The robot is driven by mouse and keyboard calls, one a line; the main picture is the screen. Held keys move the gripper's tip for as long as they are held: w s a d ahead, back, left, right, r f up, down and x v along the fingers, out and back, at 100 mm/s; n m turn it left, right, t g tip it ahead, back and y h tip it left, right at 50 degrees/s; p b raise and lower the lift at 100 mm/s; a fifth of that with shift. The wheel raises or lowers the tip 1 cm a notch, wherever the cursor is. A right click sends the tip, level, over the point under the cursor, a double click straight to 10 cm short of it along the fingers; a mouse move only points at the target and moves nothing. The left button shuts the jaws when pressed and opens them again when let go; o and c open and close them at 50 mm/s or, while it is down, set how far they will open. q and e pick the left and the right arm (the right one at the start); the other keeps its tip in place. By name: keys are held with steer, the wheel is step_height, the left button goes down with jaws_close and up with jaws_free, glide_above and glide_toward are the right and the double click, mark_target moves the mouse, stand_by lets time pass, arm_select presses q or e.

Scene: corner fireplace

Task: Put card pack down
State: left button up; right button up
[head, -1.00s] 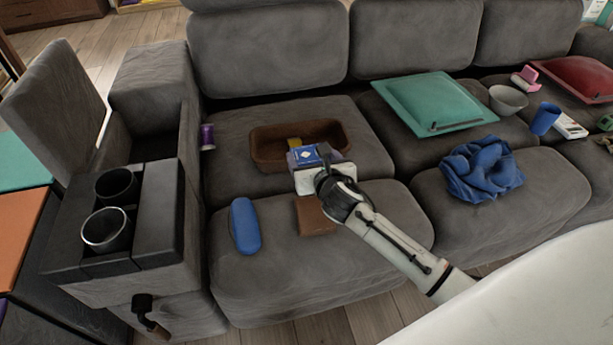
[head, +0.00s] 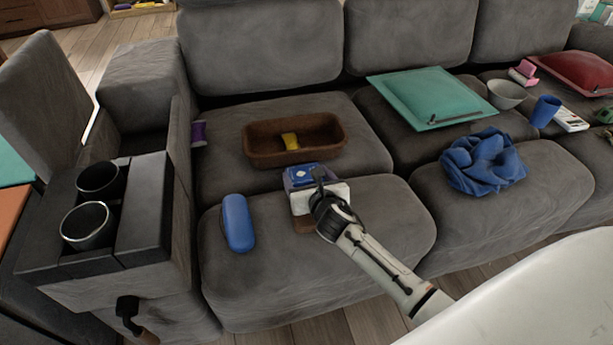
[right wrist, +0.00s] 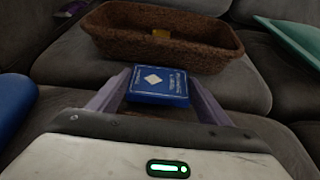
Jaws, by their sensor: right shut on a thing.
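A blue card pack (head: 303,173) with a white diamond on its face is between the fingers of my right gripper (head: 301,177), which is shut on it. In the right wrist view the card pack (right wrist: 158,84) sits between the two purple-grey fingers (right wrist: 155,92). The gripper is over the front sofa seat, just in front of the brown basket. The gap between the pack and the seat is hard to judge. My left gripper is not in view.
A brown woven basket (head: 261,153) holding a yellow item (head: 290,140) stands behind the gripper. A blue case (head: 238,223) lies to its left. A brown flat thing (head: 304,224) is partly hidden under the gripper. A teal cushion (head: 430,97) and crumpled blue cloth (head: 482,163) lie right.

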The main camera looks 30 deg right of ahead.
steer(key=shift+f, duration=0.15)
steer(key=o, duration=1.1)
steer(key=shift+f, duration=0.1)
steer(key=shift+d, duration=0.1)
